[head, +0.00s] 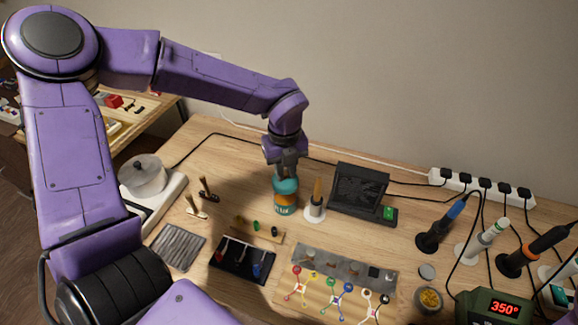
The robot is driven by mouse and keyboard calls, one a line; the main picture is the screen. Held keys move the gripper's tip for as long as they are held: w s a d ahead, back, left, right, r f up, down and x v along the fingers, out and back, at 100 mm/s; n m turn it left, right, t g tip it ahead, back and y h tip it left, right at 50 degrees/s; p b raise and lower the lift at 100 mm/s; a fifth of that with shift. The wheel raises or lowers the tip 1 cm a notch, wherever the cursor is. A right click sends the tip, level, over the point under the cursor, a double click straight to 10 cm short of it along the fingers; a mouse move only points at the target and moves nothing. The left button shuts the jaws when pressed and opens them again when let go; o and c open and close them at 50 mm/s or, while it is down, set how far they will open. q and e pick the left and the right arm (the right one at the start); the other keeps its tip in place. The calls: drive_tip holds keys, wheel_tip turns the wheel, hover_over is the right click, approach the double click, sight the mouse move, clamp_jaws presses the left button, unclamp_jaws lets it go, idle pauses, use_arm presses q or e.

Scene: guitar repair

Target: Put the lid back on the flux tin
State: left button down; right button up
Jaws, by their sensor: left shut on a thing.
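The flux tin (285,204) is a teal round tin with an orange label, upright on the wooden bench near the middle of the head view. My left gripper (286,173) points down right over it and is shut on the teal lid (287,184) at its top. The lid is in line with the tin, but the fingers partly hide it. I cannot tell whether the lid is seated or just above the rim. My right gripper is out of view.
A white holder with an orange-brown handle (317,196) stands close right of the tin, before a black fan unit (357,187). Small tools on a wooden strip (262,232) lie in front. Soldering irons (440,228) and cables crowd the right. A hotplate (152,200) is at left.

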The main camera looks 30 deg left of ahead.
use_arm(q)
drive_tip(key=shift+f+b, duration=2.35)
drive_tip(key=shift+f, duration=0.75)
drive_tip(key=shift+r, duration=0.1)
drive_tip(key=shift+f, duration=0.2)
drive_tip(key=shift+c, duration=2.4)
unclamp_jaws()
drive_tip(key=shift+p, duration=0.3)
